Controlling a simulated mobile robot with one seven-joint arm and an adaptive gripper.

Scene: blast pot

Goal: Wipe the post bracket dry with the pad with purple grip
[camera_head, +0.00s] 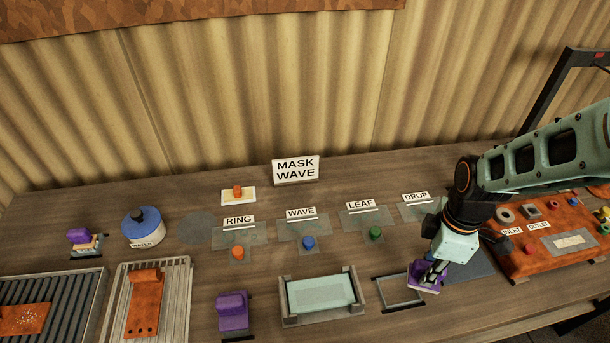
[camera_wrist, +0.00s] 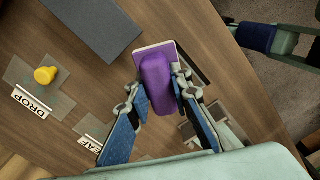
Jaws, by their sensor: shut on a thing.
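My gripper (camera_head: 436,266) is shut on the purple grip of a pad (camera_head: 424,283). In the wrist view the purple grip (camera_wrist: 155,82) sits between my two fingers, with the pale-edged pad beyond it. The pad is beside an empty dark frame (camera_head: 400,294); I cannot tell whether it touches the table. A rusty orange bracket (camera_head: 146,300) with a raised end lies on a pale slatted rack at the front left. A flat rusty piece (camera_head: 24,319) lies on a dark grate at far left. No label shows which is the post bracket. Neither piece is near my gripper.
Another purple-gripped tool (camera_head: 232,311) stands at the front, and one (camera_head: 82,241) at the back left. A tray (camera_head: 320,294), a blue-lidded water pot (camera_head: 143,227), labelled plates with coloured knobs, a grey mat (camera_wrist: 94,26) and an orange board (camera_head: 545,245) occupy the table.

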